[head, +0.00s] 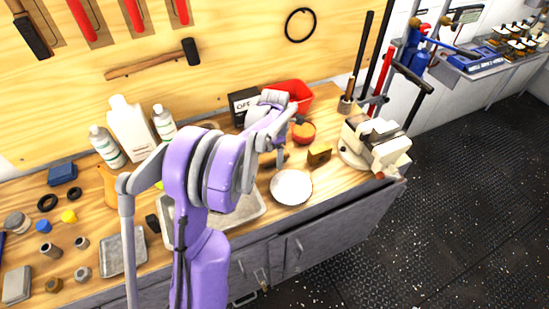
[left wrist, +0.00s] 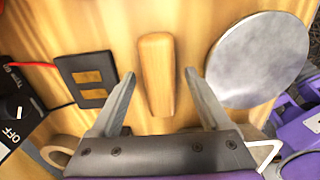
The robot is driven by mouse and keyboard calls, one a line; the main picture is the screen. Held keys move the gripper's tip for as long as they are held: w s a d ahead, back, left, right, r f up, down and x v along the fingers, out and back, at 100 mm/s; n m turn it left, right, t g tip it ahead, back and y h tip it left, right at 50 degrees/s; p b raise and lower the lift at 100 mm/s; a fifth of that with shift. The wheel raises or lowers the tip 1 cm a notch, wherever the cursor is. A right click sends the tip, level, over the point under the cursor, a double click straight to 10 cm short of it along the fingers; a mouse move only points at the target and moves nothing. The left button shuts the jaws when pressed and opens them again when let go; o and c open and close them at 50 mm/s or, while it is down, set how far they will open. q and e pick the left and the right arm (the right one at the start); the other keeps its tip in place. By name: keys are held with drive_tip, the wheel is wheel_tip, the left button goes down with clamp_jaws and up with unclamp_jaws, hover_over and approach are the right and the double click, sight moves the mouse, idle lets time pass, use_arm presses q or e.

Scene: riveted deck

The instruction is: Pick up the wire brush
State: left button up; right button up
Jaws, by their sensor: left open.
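A light wooden handle-shaped piece (left wrist: 157,75), which looks like the wire brush, lies on the wooden bench top in the left wrist view. Its bristles cannot be made out. My left gripper (left wrist: 160,92) is open, with one finger on each side of the piece and a visible gap on both sides. In the head view my left gripper (head: 281,152) reaches down over the bench, and a brown piece (head: 268,160) beside it is partly hidden by my arm. My right gripper is not in view.
A round pale disc (head: 291,187) lies close by; it also shows in the left wrist view (left wrist: 258,60). A black piece with two tan pads (left wrist: 85,78) lies on the other side. A red bin (head: 292,93), a vise (head: 375,145) and several bottles stand around.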

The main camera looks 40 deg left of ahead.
sight(274, 154)
use_arm(q)
clamp_jaws()
drive_tip(key=shift+r, duration=0.15)
wheel_tip(274, 154, up, 10)
drive_tip(key=shift+f, duration=0.1)
idle(0.6)
drive_tip(key=c, duration=0.8)
unclamp_jaws()
clamp_jaws()
drive_tip(key=shift+f, duration=0.1)
